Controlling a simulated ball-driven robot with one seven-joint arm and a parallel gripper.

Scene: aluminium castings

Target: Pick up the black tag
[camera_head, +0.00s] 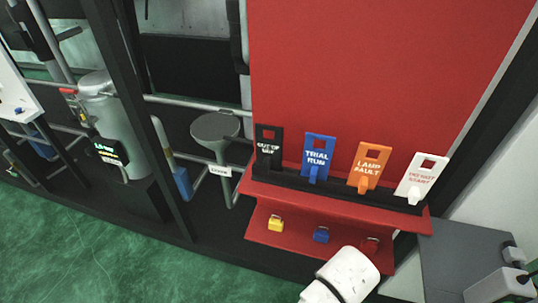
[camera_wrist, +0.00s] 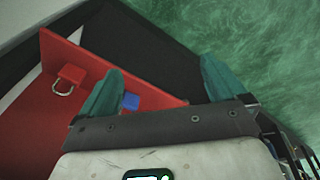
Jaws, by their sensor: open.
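The black tag (camera_head: 269,147) stands upright at the left end of a row of tags, in a black holder strip (camera_head: 335,190) on the upper red shelf in the head view. Its white lettering is hard to read. The wrist view does not show it. My gripper (camera_wrist: 160,85) is open, with its two teal fingers apart and nothing clearly held between them. In the head view only a white part of my arm (camera_head: 348,275) shows, at the lower right in front of the lower shelf, well away from the black tag.
Blue (camera_head: 318,157), orange (camera_head: 368,167) and white (camera_head: 420,178) tags stand right of the black one. Yellow (camera_head: 275,223), blue (camera_head: 321,235) and red (camera_head: 370,246) padlocks sit on the lower red shelf (camera_head: 300,243). A grey funnel (camera_head: 214,130) and pipes stand left. The green floor (camera_head: 80,250) is clear.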

